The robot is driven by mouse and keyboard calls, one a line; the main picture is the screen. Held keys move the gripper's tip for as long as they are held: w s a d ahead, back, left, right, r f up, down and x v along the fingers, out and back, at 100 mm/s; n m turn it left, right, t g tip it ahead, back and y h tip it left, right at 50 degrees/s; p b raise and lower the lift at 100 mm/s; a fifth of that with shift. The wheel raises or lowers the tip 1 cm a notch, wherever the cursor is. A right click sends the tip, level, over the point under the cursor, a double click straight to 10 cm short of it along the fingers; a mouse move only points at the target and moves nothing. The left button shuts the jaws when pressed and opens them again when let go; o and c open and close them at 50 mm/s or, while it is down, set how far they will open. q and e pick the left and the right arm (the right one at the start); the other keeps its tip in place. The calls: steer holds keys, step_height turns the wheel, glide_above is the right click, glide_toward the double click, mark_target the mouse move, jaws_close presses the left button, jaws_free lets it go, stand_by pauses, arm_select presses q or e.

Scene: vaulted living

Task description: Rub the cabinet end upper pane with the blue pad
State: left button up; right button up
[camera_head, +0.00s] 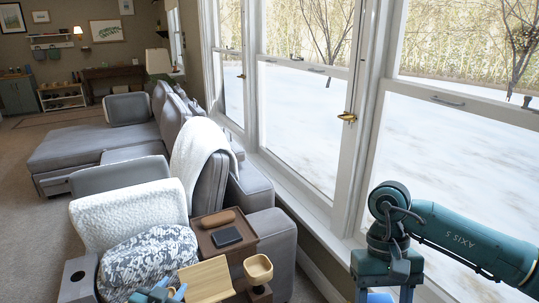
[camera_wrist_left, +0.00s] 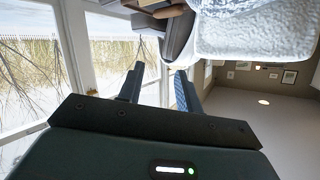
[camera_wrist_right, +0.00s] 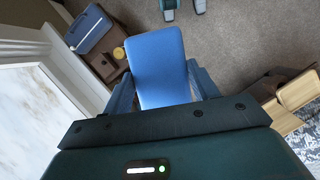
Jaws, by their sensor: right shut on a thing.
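A flat blue pad (camera_wrist_right: 160,68) is held between the fingers of my right gripper (camera_wrist_right: 163,88), which is shut on it. In the head view the pad (camera_head: 380,297) shows only as a small blue patch at the bottom edge, below my right wrist. My left gripper (camera_wrist_left: 158,88) is open and empty, with its two fingers apart; in the head view only a bit of it shows at the bottom edge. A grey-green cabinet (camera_head: 17,94) stands far off at the left. I cannot make out an upper pane on its end.
Large white-framed windows (camera_head: 310,110) line the right side, close to my right arm. A side table (camera_head: 222,222) carries a dark tablet (camera_head: 227,237).

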arm_select(q)
steer(key=s+d+f+g, duration=0.1)
steer(key=s+d+f, duration=0.1)
steer(key=s, duration=0.5)
steer(key=s+d+f+g+h, duration=0.1)
steer(key=s+d, duration=0.3)
steer(key=s, duration=0.4)
steer(key=s+d+f+n+g+h, duration=0.1)
steer(key=s+d+f, duration=0.2)
steer(key=s, duration=0.5)
steer(key=shift+s+d+f, duration=0.2)
steer(key=shift+d+f, duration=0.05)
steer(key=shift+f, duration=0.15)
steer(key=shift+w, duration=0.1)
